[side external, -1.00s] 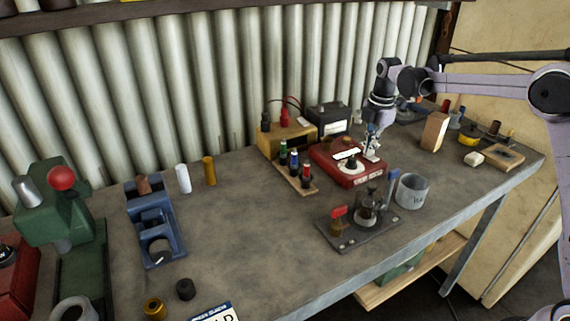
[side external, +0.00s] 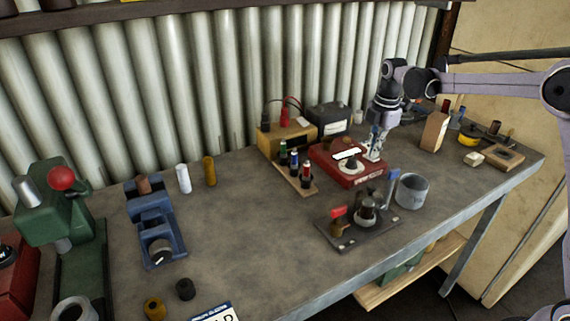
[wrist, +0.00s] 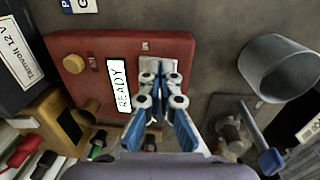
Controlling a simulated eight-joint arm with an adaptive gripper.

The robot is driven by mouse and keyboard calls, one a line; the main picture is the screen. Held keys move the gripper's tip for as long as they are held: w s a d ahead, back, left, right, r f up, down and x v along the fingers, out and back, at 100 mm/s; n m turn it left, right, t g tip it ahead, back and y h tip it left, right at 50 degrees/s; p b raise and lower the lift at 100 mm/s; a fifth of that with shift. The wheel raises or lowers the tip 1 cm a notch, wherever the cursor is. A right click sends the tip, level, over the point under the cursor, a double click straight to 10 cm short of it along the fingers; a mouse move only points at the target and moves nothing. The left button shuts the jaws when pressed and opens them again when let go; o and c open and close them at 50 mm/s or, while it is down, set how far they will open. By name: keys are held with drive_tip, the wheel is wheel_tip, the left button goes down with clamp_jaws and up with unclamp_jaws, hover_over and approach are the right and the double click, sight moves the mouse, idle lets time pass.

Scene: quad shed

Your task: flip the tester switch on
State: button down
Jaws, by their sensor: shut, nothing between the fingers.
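The tester is a red box (side external: 327,160) near the back of the bench, with a white label and a round dial on top. In the wrist view, the red tester (wrist: 90,45) shows a label reading READY and a yellow knob (wrist: 74,63). A pale switch plate (wrist: 174,67) lies at its right side, partly hidden by my fingers. My gripper (wrist: 158,78) is shut and empty, with its fingertips over this plate. In the side view, my gripper (side external: 374,154) is at the tester's right end. The switch lever is hidden, and I cannot tell whether the fingertips touch it.
A grey cup (side external: 412,191) and a dark plate with a red-handled part (side external: 338,212) stand in front of the tester. A wooden rack of bottles (side external: 298,178) is to its left, a yellow box (side external: 286,138) and dark battery (side external: 328,117) behind.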

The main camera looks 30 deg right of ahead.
drive_tip(key=shift+r, duration=0.1)
wheel_tip(320, 180, up, 14)
drive_tip(key=w, duration=0.2)
idle(0.4)
drive_tip(key=s+a+m+t, duration=0.2)
drive_tip(key=s+a+m, duration=0.15)
drive_tip(key=s, duration=0.25)
drive_tip(key=s+a+m+t, duration=0.1)
drive_tip(key=s+a+m, duration=0.2)
drive_tip(key=s+m, duration=0.25)
drive_tip(key=s+a+f+m+t, duration=0.3)
drive_tip(key=s+f+m, duration=0.6)
drive_tip(key=s, duration=0.6)
wheel_tip(320, 180, down, 2)
drive_tip(key=shift+a+f, duration=0.1)
drive_tip(key=shift+a, duration=0.55)
